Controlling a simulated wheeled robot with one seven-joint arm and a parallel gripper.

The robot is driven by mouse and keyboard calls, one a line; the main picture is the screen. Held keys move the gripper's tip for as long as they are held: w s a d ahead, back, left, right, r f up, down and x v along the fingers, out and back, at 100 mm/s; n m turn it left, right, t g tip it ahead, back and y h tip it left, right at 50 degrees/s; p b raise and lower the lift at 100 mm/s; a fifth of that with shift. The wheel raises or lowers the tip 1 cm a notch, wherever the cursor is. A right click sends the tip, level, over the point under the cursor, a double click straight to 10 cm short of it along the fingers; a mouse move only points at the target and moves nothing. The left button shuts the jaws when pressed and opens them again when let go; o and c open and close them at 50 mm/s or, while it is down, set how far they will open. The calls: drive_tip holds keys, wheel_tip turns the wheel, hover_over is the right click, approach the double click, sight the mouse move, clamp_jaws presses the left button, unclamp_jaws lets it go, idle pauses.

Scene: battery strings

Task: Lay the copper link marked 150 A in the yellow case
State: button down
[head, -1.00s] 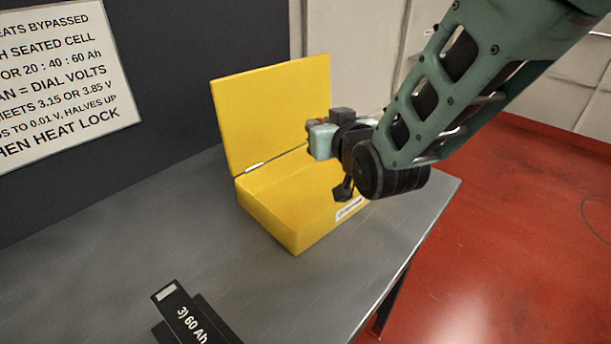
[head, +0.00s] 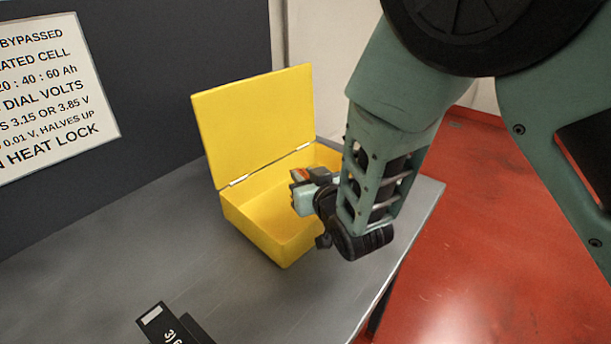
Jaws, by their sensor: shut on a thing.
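The yellow case (head: 246,229) stands on the grey bench with its lid (head: 255,120) raised and its inside facing up. I cannot tell whether the link touches the case floor. The left part of the case floor looks empty.
A black block marked 3) (head: 172,325) lies at the bench's front. A dark panel with a white printed sign (head: 50,95) stands behind the bench (head: 110,260). The bench's right edge drops to a red floor (head: 480,240). Bare bench lies left of the case.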

drive_tip(key=shift+f+b, duration=0.4)
drive_tip(key=shift+b, duration=0.05)
drive_tip(key=shift+f, duration=0.2)
drive_tip(key=c, duration=1.3)
unclamp_jaws()
drive_tip(key=shift+o, duration=0.2)
